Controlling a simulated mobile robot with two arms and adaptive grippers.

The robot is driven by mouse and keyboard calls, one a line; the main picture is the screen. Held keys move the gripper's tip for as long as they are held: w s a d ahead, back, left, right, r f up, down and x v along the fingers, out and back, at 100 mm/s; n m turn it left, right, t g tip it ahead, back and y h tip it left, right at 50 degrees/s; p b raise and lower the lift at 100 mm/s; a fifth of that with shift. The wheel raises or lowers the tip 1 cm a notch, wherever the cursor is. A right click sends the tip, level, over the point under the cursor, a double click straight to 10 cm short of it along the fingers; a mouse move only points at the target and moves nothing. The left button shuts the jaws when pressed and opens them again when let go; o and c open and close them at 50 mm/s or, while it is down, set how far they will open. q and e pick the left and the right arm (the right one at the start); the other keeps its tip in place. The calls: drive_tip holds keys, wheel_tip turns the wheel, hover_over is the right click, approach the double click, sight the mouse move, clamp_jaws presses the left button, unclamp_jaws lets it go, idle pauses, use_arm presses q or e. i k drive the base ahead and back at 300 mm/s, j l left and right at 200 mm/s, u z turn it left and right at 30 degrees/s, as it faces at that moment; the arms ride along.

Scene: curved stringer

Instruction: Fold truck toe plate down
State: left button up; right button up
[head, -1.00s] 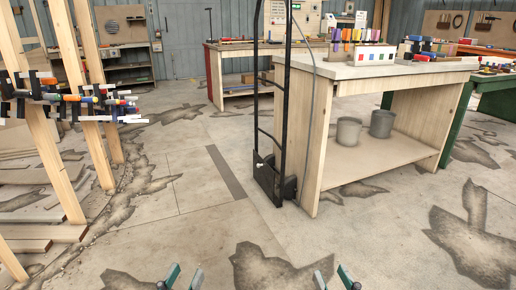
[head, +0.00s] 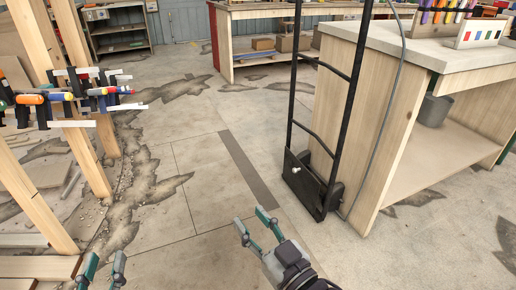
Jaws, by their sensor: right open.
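The black hand truck (head: 343,110) stands upright against the left end of the wooden workbench in the head view. Its toe plate (head: 306,182) is a dark panel at the foot of the frame, standing up against it, with a small pale knob on its face. My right gripper (head: 252,220) is open and empty, in front of the toe plate and to its left, apart from it. My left gripper (head: 105,264) shows only its fingertips at the bottom left edge. They are spread with nothing between them, far from the truck.
The workbench (head: 389,125) stands right behind the truck, with a grey cable hanging at its end. Wooden posts (head: 86,120) with clamps stand at the left. Another bench (head: 222,45) is at the back. The cracked concrete floor between them is clear.

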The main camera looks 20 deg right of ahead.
sight(302, 182)
drive_tip(key=i+z, duration=0.2)
drive_tip(key=i, duration=0.25)
drive_tip(key=i+j+z, duration=0.2)
drive_tip(key=i, duration=0.2)
drive_tip(key=i+j+z, duration=0.15)
drive_tip(key=i, duration=0.3)
